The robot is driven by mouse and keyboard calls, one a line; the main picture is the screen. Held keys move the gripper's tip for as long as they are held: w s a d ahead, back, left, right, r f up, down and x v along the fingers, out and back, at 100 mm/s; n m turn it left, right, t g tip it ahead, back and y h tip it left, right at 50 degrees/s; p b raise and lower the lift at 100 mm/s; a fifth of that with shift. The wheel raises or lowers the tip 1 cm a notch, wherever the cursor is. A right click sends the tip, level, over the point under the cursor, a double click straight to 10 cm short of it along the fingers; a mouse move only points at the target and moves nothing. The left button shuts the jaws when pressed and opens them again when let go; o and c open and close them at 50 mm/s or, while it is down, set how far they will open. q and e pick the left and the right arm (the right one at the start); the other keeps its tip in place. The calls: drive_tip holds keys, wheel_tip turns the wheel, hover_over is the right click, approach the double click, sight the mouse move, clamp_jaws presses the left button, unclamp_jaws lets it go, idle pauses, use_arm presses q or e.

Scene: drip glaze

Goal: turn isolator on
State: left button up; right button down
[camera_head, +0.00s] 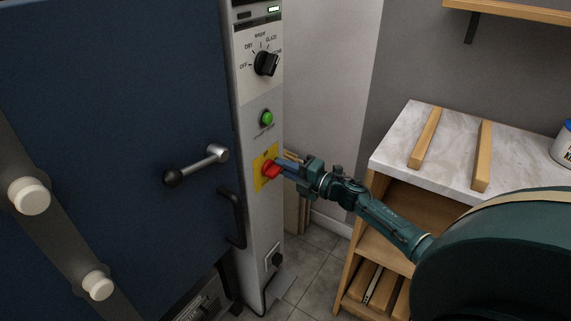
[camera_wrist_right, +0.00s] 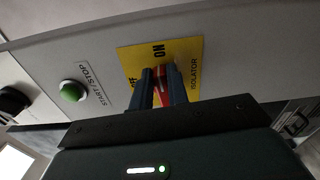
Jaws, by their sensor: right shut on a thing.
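The isolator is a red rotary handle (camera_head: 269,170) on a yellow plate (camera_head: 259,183), low on the kiln's grey control column. In the right wrist view the yellow plate (camera_wrist_right: 190,50) reads ON and ISOLATOR, with OFF partly hidden. My right gripper (camera_head: 279,168) reaches in from the right. In the wrist view its two blue-grey fingers (camera_wrist_right: 163,88) are shut on the red handle (camera_wrist_right: 164,78), one on each side. The fingers cover part of the handle, so its exact setting is hard to tell. My left gripper is not in view.
Above the isolator are a green start/stop button (camera_head: 267,118) and a black selector knob (camera_head: 266,63). A blue kiln door (camera_head: 110,100) with a lever handle (camera_head: 197,166) is at left. A marble-topped shelf unit (camera_head: 455,140) stands at right.

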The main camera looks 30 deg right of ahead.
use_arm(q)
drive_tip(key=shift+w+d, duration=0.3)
use_arm(e)
drive_tip(key=shift+m, duration=0.5)
drive_tip(key=shift+f, duration=0.1)
drive_tip(key=c, duration=1.4)
unclamp_jaws()
drive_tip(key=shift+o, duration=0.2)
